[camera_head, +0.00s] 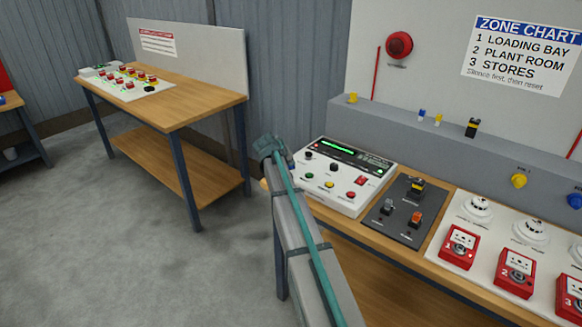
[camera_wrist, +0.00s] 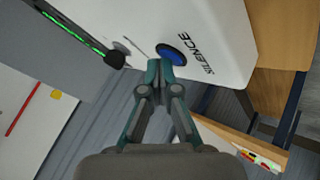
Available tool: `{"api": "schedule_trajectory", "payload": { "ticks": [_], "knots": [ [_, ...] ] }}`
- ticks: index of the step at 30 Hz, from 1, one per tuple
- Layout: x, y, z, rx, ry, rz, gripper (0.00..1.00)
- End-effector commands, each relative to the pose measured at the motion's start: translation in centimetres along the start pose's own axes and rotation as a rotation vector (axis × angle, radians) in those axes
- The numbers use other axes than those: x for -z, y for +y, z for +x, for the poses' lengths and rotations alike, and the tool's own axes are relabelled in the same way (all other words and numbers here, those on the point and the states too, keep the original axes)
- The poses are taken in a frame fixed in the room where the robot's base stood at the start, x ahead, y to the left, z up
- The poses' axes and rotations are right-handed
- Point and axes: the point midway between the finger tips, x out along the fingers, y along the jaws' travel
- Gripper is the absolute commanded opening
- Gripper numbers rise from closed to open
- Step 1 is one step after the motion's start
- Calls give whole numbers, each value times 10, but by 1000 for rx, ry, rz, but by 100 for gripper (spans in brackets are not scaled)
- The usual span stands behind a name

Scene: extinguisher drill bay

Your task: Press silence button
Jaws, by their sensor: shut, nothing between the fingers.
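The white control panel (camera_head: 341,200) lies on the bench in the head view, with a green-lit display and several small buttons. In the wrist view the round blue silence button (camera_wrist: 172,54) sits in a dark ring on the white panel (camera_wrist: 215,30), beside the printed word SILENCE. My gripper (camera_wrist: 160,72) is shut and empty, its teal fingertips at the button's lower-left edge in that picture. I cannot tell whether they touch it. In the head view my gripper (camera_head: 270,146) is at the panel's left edge, and the arm hides part of that side.
A black knob (camera_wrist: 115,58) stands up from the panel near the fingers. A dark switch plate (camera_head: 399,212) and red call points (camera_head: 459,247) lie to the right. A grey ledge (camera_head: 400,130) runs behind. Another wooden bench (camera_head: 190,100) stands left across open floor.

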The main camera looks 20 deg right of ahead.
Motion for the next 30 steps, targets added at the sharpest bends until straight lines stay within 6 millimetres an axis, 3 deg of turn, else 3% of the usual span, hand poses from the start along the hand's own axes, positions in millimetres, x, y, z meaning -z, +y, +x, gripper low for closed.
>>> {"api": "schedule_trajectory", "payload": {
  "ticks": [22,30],
  "knots": [
    [9,9,-12,0,0,0,0],
    [20,20,-27,0,2,1,0]
  ]
}}
